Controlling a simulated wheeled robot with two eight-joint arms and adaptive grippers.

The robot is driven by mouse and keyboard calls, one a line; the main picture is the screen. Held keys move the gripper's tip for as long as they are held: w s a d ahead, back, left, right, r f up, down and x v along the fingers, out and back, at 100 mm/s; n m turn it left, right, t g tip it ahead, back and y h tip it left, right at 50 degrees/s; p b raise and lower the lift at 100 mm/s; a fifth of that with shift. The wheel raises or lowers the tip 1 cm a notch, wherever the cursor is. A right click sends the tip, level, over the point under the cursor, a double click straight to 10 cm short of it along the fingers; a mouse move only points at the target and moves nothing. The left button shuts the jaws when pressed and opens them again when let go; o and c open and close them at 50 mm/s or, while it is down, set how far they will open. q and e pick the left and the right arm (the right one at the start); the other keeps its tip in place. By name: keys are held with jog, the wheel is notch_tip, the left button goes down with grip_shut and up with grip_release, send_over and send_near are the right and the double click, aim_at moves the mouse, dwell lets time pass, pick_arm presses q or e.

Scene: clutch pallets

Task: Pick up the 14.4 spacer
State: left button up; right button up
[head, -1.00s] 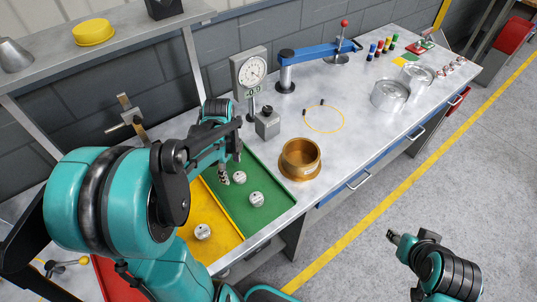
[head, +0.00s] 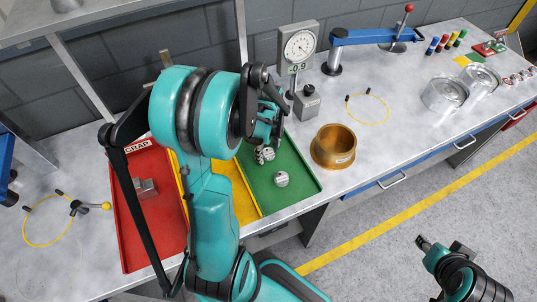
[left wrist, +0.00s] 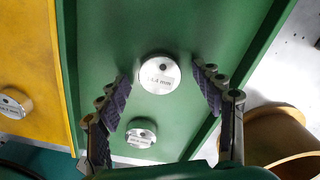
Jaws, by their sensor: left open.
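A silver round spacer (left wrist: 159,74) lies flat on the green tray (left wrist: 110,30) in the left wrist view. Its label seems to read 14.4 mm. My left gripper (left wrist: 160,88) is open above it, with one finger on either side and no clear contact. In the head view my left gripper (head: 264,146) is over this spacer (head: 268,154) and partly covers it. A second spacer (head: 281,179) lies nearer on the green tray; in the left wrist view (left wrist: 140,135) its label is unclear. My right gripper (head: 424,243) is out over the floor, its opening unclear.
A brass ring (head: 333,147) stands just right of the green tray. A yellow tray (head: 237,190) adjoins it on the left, with another spacer (left wrist: 15,103), and a red tray (head: 150,222) lies beyond. A dial gauge stand (head: 299,48) stands behind.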

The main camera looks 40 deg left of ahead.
pick_arm(q)
jog(key=shift+c, duration=0.4)
jog(key=c, duration=1.4)
jog(key=shift+o, duration=0.2)
jog(key=shift+r, duration=0.1)
